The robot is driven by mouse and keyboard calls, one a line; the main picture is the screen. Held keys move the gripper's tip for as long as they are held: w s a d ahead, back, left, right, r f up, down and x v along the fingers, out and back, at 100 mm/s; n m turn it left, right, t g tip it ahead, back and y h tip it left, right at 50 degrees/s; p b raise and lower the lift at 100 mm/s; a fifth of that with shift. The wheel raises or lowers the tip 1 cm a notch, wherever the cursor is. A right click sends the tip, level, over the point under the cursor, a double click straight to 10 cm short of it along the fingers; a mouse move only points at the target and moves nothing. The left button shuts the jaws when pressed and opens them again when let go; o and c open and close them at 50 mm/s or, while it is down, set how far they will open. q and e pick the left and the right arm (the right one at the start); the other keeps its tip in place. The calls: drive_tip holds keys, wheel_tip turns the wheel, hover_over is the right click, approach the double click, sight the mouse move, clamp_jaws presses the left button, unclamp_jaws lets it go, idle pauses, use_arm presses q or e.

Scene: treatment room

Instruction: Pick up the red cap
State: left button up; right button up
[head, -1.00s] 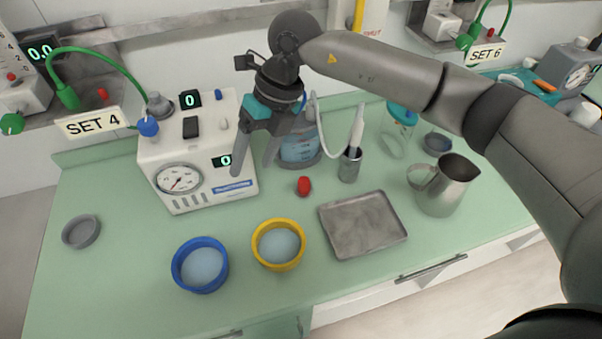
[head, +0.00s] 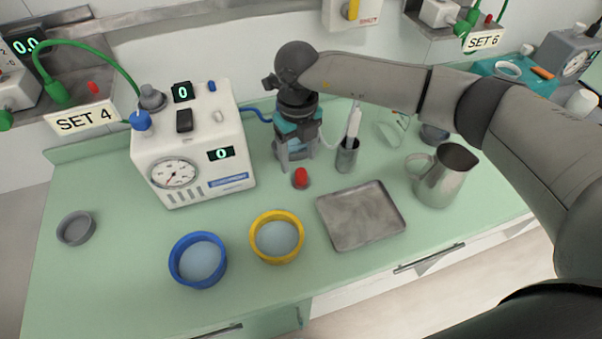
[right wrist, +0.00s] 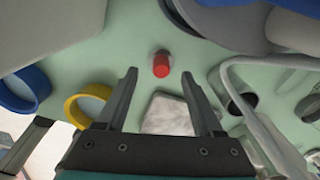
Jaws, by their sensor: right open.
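The red cap (head: 301,177) is on the green counter, behind the yellow-rimmed dish and right of the white machine. My right gripper (head: 294,165) points down just behind the cap in the head view. In the right wrist view the gripper (right wrist: 159,75) is open, with its two fingers apart and nothing held. The red cap (right wrist: 161,64) shows there just beyond the fingertips, roughly centred between them and not gripped. My left gripper is not in view.
A white machine (head: 195,140) with a gauge stands left. A steel cup with a white tool (head: 347,157), a metal tray (head: 360,215) and a steel jug (head: 445,175) stand right. Blue (head: 198,260) and yellow (head: 276,237) dishes stand in front. A jar is partly hidden behind the gripper.

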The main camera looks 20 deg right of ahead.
sight(301, 171)
drive_tip(key=f, duration=0.5)
drive_tip(key=shift+s+d+f, duration=0.1)
drive_tip(key=shift+s+d, duration=0.1)
drive_tip(key=shift+s, duration=0.05)
drive_tip(key=shift+c, duration=0.3)
clamp_jaws()
